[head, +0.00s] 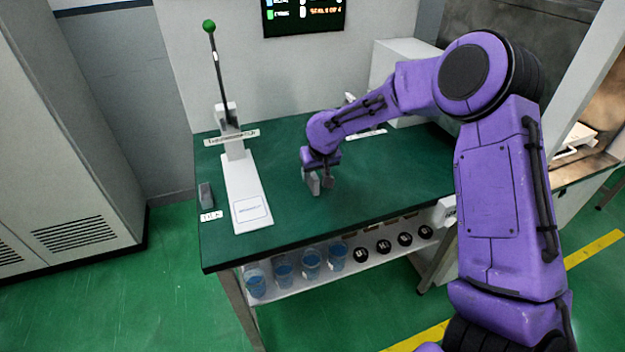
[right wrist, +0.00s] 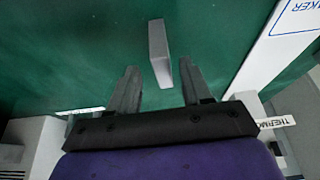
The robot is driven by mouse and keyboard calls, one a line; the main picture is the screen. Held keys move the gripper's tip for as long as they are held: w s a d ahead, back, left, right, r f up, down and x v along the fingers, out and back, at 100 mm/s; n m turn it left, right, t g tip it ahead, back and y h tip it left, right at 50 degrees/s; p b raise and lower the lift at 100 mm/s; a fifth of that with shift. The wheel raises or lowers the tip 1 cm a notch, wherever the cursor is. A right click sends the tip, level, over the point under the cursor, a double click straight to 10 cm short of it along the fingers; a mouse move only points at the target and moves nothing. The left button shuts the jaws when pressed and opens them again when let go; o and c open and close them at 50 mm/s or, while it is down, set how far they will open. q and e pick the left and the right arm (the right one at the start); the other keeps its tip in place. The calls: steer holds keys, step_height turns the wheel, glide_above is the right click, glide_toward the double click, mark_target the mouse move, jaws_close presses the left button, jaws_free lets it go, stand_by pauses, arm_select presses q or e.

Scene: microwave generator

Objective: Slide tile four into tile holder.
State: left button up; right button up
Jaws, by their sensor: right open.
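A light grey upright tile (right wrist: 159,52) stands on the green table top in the right wrist view; no number is legible on it. My right gripper (head: 320,181) is open above the middle of the table, pointing down. In the right wrist view its two fingers (right wrist: 158,66) lie on either side of the tile's near end, with a gap on both sides. A pale slab (head: 312,182) beside the fingers in the head view appears to be this tile. I cannot make out which thing is the tile holder. My left gripper is not in view.
A white lever stand (head: 247,195) with a green knob (head: 208,26) stands left of the gripper. A small grey block (head: 205,196) is at the table's left edge. Blue-filled cups (head: 311,263) and black round pieces (head: 383,246) sit on the shelf below. The table front is clear.

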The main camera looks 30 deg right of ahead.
mark_target(313, 173)
steer(key=x, duration=0.3)
steer(key=shift+w+a+f, duration=0.1)
steer(key=shift+w+f, duration=0.2)
steer(key=shift+w, duration=0.05)
jaws_close()
steer(key=shift+r, duration=0.1)
